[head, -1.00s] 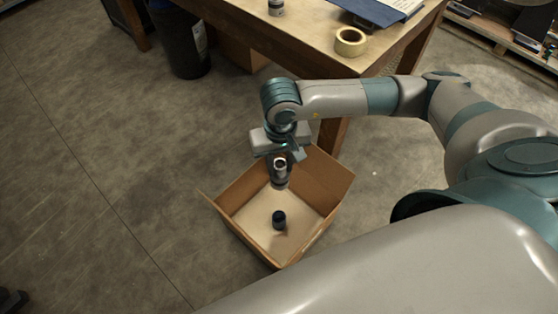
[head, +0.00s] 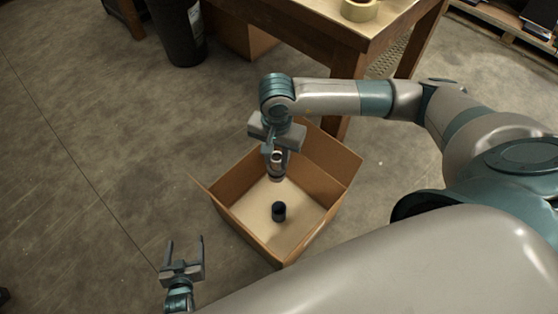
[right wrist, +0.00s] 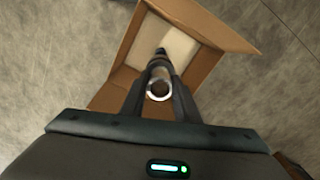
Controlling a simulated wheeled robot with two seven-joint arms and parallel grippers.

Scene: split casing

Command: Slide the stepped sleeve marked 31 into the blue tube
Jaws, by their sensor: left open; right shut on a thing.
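The dark blue tube (head: 279,211) stands upright on the floor of an open cardboard box (head: 232,238). My right gripper (head: 277,163) is shut on a grey metallic sleeve (head: 277,174) above the box. The sleeve's open round end (right wrist: 159,88) faces the right wrist camera, between the fingers of my right gripper (right wrist: 157,92). A dark piece (right wrist: 161,52), probably the tube, shows just past the sleeve. The sleeve and tube are apart in the head view. No marking is readable. My left gripper (head: 185,246) is open and empty, left of the box.
A wooden table (head: 400,22) with a roll of tape (head: 359,9) stands behind the box. A black bin (head: 177,35) and another cardboard box (head: 246,42) are at the back. The floor (head: 100,160) to the left is clear.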

